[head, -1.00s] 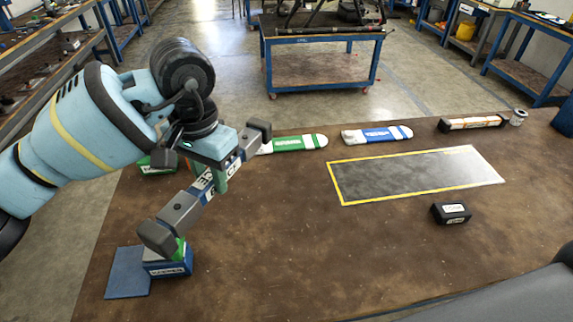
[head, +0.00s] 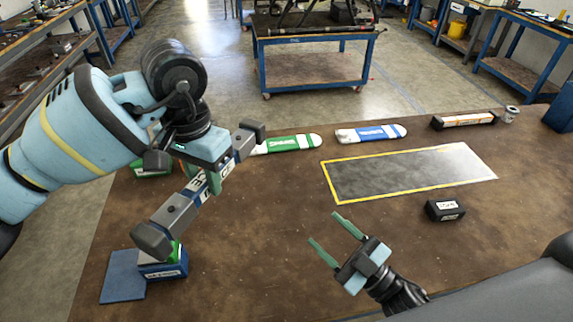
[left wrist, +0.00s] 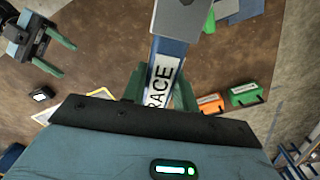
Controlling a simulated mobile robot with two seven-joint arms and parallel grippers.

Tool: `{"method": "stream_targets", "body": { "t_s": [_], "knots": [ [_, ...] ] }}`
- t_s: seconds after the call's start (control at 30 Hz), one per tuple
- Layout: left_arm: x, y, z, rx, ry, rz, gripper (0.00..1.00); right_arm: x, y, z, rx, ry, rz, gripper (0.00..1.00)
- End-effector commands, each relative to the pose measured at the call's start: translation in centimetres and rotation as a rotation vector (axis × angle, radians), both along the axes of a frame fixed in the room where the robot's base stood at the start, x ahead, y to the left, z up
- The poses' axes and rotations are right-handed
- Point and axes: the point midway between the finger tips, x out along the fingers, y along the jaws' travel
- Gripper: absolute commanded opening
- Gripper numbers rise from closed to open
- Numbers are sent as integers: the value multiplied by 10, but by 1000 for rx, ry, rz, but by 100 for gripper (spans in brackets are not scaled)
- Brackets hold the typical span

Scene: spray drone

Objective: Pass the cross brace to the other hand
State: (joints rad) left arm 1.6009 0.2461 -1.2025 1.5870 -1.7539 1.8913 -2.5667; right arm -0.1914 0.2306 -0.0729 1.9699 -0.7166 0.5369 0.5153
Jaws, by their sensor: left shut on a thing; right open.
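The cross brace (head: 178,212) is a bar with dark grey end blocks and a blue, white-labelled middle. It slants from lower left to upper right in the head view. My left gripper (head: 212,182) is shut on its middle. In the left wrist view, the fingers (left wrist: 160,92) lie on both sides of the brace's label (left wrist: 163,78). My right gripper (head: 325,230) is open and empty, right of the brace and apart from it. It also shows at the upper left of the left wrist view (left wrist: 64,58).
A blue-and-green block (head: 163,262) stands below the brace's near end; contact cannot be told. Green (head: 293,144) and blue (head: 370,133) labelled pieces lie at the back. A yellow-edged mat (head: 410,172) and a black box (head: 445,210) are at right. The table middle is clear.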

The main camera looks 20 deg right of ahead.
Motion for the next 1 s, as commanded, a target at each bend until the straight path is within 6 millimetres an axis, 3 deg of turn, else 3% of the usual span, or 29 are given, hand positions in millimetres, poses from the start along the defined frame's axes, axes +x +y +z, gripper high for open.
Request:
{"method": "stream_targets", "body": {
  "t_s": [0.2,0.5,0.73,1.0],
  "knots": [
    [0,0,1,-1,-2,0,0,32,36,47,-162,-250,185,55],
    [0,0,1,-1,-2,0,0,58,67,93,-425,-554,407,55],
    [0,0,1,-1,-2,0,0,75,75,118,-642,-739,545,55],
    [0,0,1,-1,-2,0,0,86,71,130,-793,-836,627,55]
  ]
}}
